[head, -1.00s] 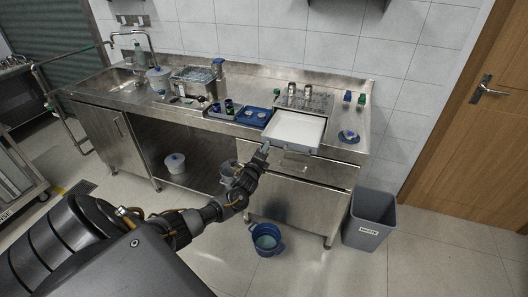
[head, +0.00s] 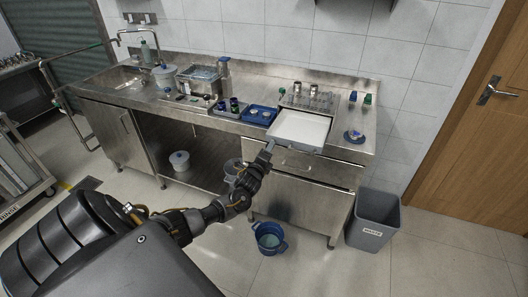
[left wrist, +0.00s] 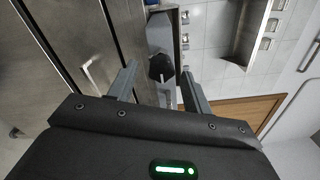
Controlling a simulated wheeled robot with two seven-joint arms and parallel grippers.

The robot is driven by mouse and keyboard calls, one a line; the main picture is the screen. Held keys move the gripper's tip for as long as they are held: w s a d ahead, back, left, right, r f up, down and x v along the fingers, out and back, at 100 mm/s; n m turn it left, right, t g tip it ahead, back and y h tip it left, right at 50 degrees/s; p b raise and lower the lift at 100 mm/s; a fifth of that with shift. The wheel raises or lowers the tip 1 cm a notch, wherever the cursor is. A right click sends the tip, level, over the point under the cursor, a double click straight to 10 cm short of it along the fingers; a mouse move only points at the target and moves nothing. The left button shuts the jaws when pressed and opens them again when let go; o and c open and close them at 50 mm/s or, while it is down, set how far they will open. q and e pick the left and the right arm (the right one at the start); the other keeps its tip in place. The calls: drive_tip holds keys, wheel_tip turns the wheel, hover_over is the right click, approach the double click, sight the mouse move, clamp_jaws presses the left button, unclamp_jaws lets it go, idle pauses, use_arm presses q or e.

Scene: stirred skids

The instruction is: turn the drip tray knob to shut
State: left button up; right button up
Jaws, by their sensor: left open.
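The drip tray (head: 302,128) is a shallow white-floored metal tray at the front edge of the steel counter. A black knob (left wrist: 160,68) shows in the left wrist view on a grey metal face. My left gripper (head: 268,150) is at the tray's front left corner in the head view. In the left wrist view its fingers (left wrist: 160,74) are open, one on each side of the knob, with gaps visible. In the head view the knob is hidden or too small to make out. My right gripper is not in view.
A blue tray (head: 257,114) and small jars stand left of the drip tray. Below are a drawer and cabinet (head: 300,190), a blue bucket (head: 269,238) and a grey waste bin (head: 374,220). The floor in front is mostly clear.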

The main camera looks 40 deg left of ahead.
use_arm(q)
drive_tip(key=v, duration=1)
drive_tip(key=shift+b, duration=0.45)
